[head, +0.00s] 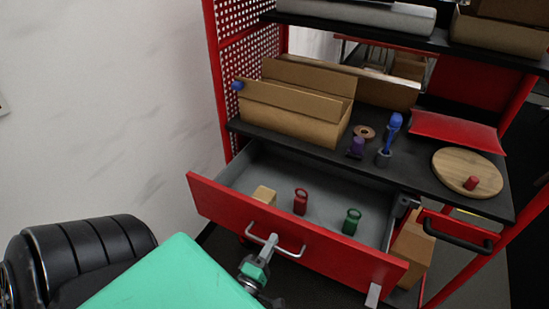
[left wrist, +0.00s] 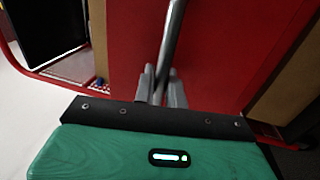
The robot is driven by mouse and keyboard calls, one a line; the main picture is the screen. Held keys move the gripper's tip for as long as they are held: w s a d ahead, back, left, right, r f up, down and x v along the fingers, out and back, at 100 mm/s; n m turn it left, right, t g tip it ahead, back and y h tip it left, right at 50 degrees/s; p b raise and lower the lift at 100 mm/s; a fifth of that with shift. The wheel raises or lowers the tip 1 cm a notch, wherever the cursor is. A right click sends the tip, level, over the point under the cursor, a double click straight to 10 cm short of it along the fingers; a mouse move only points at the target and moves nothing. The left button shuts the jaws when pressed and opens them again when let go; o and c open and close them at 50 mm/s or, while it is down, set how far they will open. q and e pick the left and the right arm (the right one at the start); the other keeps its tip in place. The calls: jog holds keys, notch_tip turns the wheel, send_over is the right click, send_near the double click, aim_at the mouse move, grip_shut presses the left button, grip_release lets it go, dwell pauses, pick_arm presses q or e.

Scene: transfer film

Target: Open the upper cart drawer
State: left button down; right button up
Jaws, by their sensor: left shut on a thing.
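The upper cart drawer (head: 330,251) has a red front and a grey inside, and stands pulled out from the cart below the black shelf. Its metal bar handle (head: 289,252) is on the red front; the bar also shows in the left wrist view (left wrist: 173,35). My left gripper (head: 266,249) is shut on the handle near its left end, its fingers on either side of the bar. In the drawer are a red object (head: 300,202), a green object (head: 351,222) and a tan block (head: 264,195).
The black shelf (head: 415,178) above holds a cardboard box (head: 295,115), a round wooden board (head: 452,168), a red pouch (head: 455,130) and small items. A black handle (head: 457,234) sits right of the drawer. A white wall (head: 105,95) is at left.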

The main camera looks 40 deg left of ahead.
pick_arm(q)
jog(key=shift+s, duration=0.1)
dwell(0.3)
jog(key=c, duration=1.6)
grip_release()
pick_arm(e)
jog(key=shift+w, duration=0.15)
pick_arm(q)
jog(key=shift+o, duration=0.2)
jog(key=shift+s+f, duration=0.1)
